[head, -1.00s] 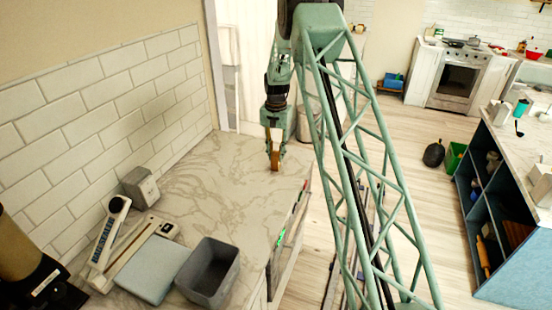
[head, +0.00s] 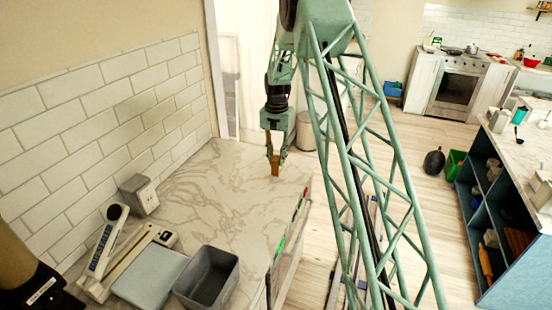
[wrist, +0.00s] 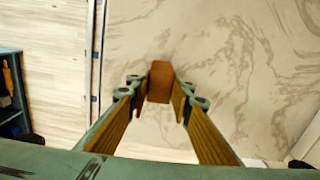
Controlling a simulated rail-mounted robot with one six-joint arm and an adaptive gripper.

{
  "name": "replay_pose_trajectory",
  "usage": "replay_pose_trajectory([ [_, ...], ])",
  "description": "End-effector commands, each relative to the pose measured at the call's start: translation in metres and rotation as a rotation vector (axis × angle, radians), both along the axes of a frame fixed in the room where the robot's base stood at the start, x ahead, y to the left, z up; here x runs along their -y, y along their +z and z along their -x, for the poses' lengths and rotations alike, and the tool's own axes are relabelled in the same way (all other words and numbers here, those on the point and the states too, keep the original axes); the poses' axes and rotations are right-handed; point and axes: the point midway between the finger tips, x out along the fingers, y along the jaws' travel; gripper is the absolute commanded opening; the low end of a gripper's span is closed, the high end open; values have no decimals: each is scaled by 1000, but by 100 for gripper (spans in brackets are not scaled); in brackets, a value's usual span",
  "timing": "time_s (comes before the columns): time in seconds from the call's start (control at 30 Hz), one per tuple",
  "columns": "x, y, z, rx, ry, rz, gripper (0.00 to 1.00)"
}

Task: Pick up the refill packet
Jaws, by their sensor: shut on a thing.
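The refill packet (head: 275,167) is a small brown-orange block near the far right part of the marble counter. My gripper (head: 275,155) is above it with its fingers pointing down and is shut on it. In the wrist view the packet (wrist: 160,82) is a brown upright piece between the two fingertips of my gripper (wrist: 160,92). The fingers have orange-brown inner pads. I cannot tell whether the packet's lower end touches the counter.
The marble counter (head: 215,195) is clear around the packet. A grey open bin (head: 208,280), a flat grey-blue scale-like item (head: 152,272) and a small grey box (head: 139,194) stand nearer, at left. The counter's right edge drops to the floor.

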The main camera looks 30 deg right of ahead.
Motion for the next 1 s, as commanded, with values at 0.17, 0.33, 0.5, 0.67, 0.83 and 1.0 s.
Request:
replay_pose_trajectory([
  [0.17, -9, 3, 26, -1, 0, -1, 8],
  [0.33, -18, 5, 52, 0, 0, 0, 8],
  [0.5, -27, 7, 77, 0, 0, 0, 8],
  [0.67, -35, 9, 97, 0, 0, 0, 8],
  [0.83, -40, 11, 112, 0, 0, 0, 8],
  [1.0, -43, 12, 121, 1, 0, 1, 8],
])
